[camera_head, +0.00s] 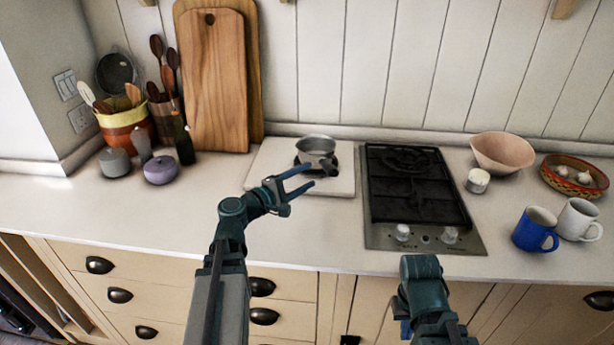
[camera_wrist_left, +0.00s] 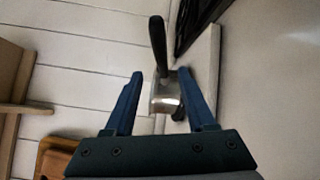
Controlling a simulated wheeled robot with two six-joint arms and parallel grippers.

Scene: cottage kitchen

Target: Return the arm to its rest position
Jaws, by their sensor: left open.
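My left gripper (camera_head: 312,176) reaches in over the counter with its two blue fingers spread and nothing between them. It is in front of a small metal pot (camera_head: 317,147), which stands on a white board (camera_head: 335,187). In the left wrist view, the open left gripper (camera_wrist_left: 166,78) shows a finger on each side, with the pot (camera_wrist_left: 166,97) and its dark handle seen through the gap. My right arm is folded at the lower right of the head view. A small blue part shows beside it; its jaws cannot be made out.
A black hob (camera_head: 415,190) lies right of the board. A blue mug (camera_head: 535,230), a white mug (camera_head: 577,219), a pink bowl (camera_head: 502,152) and a patterned bowl (camera_head: 574,178) stand farther right. Tall cutting boards (camera_head: 214,90) lean behind. The left front counter is clear.

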